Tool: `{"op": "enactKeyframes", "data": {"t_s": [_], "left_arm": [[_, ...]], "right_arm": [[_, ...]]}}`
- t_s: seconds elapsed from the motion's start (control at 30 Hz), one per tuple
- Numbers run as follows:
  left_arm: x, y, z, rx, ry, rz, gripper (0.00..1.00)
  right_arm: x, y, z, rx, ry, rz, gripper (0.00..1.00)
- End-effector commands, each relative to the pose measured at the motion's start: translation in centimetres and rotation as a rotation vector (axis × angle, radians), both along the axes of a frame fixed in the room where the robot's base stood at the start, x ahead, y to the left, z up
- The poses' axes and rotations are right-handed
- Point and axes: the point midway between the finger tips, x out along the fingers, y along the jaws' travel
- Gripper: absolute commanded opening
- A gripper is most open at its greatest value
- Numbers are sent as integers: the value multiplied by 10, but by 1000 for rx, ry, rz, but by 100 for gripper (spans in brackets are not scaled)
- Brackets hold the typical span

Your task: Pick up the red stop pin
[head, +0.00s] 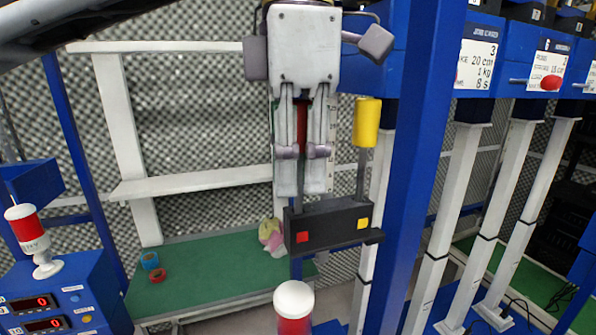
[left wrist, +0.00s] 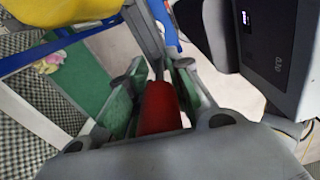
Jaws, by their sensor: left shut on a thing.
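The red stop pin (head: 302,122) shows as a narrow red strip between the fingers of my left gripper (head: 302,185). The gripper points down and is shut on the pin. In the left wrist view the pin's red head (left wrist: 160,108) sits between the two green-padded fingers. Most of the pin is hidden in the head view. The fingertips are just above a black holder block (head: 335,238) with a red and a yellow square. I cannot tell whether the pin's lower end is still in the block. My right gripper is not in view.
A yellow pin (head: 366,122) on a grey shaft stands upright at the block's right side, close to my gripper. A blue post (head: 408,170) rises just right of it. A white-capped red cylinder (head: 293,302) stands below. A green bench (head: 215,268) is behind.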

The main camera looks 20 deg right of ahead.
Motion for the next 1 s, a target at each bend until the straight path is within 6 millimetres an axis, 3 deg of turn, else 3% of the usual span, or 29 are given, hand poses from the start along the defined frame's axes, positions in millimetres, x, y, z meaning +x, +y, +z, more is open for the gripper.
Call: {"op": "enactKeyframes", "data": {"t_s": [0.37, 0.7, 1.0], "left_arm": [[0, -1, 23, -1, -1, 0, 0], [0, 0, 68, 0, -2, 1, 0], [0, 0, 95, 0, -2, 1, 0]], "right_arm": [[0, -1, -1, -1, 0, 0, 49], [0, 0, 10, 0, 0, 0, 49], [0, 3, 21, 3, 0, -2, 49]]}}
